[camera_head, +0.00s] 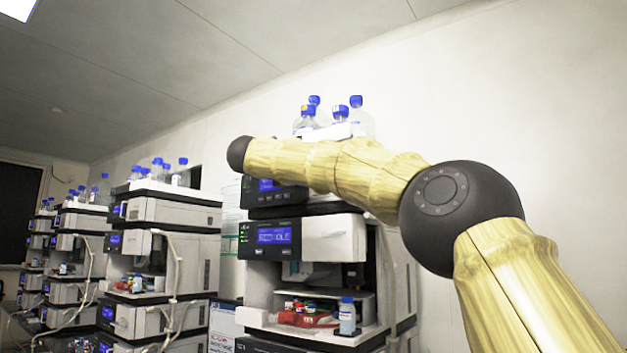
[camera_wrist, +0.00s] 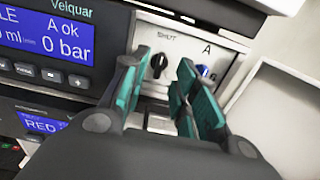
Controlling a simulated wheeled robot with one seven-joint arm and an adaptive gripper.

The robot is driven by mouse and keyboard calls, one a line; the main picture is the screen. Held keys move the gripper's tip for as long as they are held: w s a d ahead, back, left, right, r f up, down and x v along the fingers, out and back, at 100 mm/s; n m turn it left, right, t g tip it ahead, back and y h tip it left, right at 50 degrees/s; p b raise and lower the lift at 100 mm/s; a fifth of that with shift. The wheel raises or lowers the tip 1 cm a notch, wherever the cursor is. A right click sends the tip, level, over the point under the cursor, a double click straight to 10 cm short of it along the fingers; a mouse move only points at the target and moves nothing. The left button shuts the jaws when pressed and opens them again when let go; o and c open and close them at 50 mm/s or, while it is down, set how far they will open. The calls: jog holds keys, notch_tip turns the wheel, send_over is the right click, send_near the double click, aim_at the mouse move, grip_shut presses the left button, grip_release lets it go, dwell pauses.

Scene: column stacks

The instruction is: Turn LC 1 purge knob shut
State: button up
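In the wrist view a small black knob (camera_wrist: 158,65) sits on a pale panel (camera_wrist: 222,57), below the printed word SHUT. It looks roughly upright, slightly tilted; its exact pointer direction is too small to tell. My gripper (camera_wrist: 164,66) is open, with teal fingers pointing at the panel. The black knob shows in the gap between the fingertips, nearer the left one, and no grip on it shows. A blue-tipped fitting (camera_wrist: 203,71) below the letter A is partly hidden behind the right finger. In the head view my arm hides the gripper and knob.
A display (camera_wrist: 45,35) reading 0 bar and "A ok" is left of the knob, with a second display (camera_wrist: 42,122) below. In the head view, bottles (camera_head: 341,113) stand atop the nearest stack, beside my arm. Another stack (camera_head: 160,240) stands further left.

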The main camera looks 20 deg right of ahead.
jog(key=v, duration=0.8)
jog(key=shift+s+a, duration=0.1)
dwell(0.3)
